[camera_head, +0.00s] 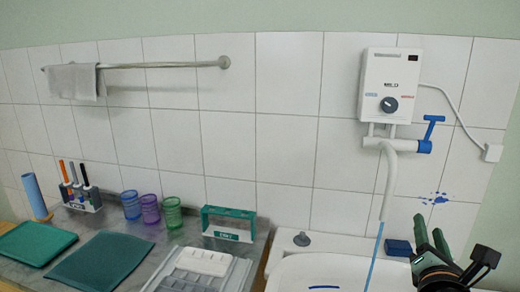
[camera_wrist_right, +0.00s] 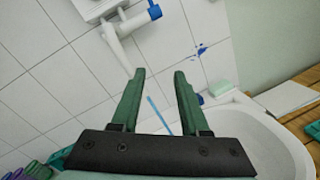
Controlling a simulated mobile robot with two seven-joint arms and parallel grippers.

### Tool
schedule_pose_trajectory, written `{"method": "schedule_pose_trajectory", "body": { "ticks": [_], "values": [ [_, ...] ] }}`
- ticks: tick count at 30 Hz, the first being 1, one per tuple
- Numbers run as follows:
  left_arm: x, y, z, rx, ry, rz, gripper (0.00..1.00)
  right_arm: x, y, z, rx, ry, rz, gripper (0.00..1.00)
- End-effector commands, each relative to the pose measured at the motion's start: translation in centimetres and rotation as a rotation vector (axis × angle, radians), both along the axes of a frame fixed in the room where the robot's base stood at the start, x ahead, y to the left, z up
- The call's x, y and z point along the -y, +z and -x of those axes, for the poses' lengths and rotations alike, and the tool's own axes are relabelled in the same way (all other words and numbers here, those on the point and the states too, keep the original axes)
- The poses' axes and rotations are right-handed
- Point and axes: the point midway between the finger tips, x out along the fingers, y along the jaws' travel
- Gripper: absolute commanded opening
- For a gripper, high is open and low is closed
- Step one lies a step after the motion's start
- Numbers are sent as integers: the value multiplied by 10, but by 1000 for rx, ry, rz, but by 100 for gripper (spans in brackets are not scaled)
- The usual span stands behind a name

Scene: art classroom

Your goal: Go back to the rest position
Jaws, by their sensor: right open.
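My right gripper (camera_head: 431,233) is at the lower right of the head view, over the right side of the white sink (camera_head: 312,268). Its green fingers point up toward the tiled wall. In the right wrist view the gripper (camera_wrist_right: 158,74) is open, with nothing between its fingers. The water heater (camera_head: 391,85) with its white spout and blue tap handle (camera_head: 430,130) is on the wall above, apart from the fingers. A thin blue stream (camera_head: 374,255) runs from the spout into the sink. My left gripper is not in view.
A counter at left holds green trays (camera_head: 35,241), several cups (camera_head: 150,209), a marker holder (camera_head: 82,198), a teal rack (camera_head: 229,222) and a white paint tray (camera_head: 201,262). A towel (camera_head: 73,81) hangs on a rail. A blue block (camera_head: 399,248) lies on the sink's back edge.

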Motion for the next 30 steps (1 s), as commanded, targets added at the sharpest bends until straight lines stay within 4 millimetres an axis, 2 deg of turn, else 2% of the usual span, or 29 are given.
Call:
{"method": "schedule_pose_trajectory", "body": {
  "ticks": [1, 5, 6, 9, 13, 18, 23, 25, 30],
  "values": [
    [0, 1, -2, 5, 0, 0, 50, -6, -30, 7, -35, 6, -145, 45],
    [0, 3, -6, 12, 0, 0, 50, -22, -104, 33, -110, -40, -570, 45],
    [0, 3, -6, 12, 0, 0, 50, -28, -129, 45, -135, -77, -716, 45],
    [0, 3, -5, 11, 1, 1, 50, -44, -186, 82, -188, -217, -1075, 45],
    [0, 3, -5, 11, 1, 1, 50, -65, -244, 138, -222, -481, -1472, 45],
    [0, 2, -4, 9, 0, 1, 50, -90, -290, 207, -203, -868, -1828, 45],
    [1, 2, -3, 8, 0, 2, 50, -111, -315, 268, -129, -1261, -2038, 45],
    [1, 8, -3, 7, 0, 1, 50, -113, -321, 250, -123, -1180, -2068, 45],
    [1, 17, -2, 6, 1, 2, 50, -124, -342, 230, -106, -1055, -2155, 45]
  ]
}}
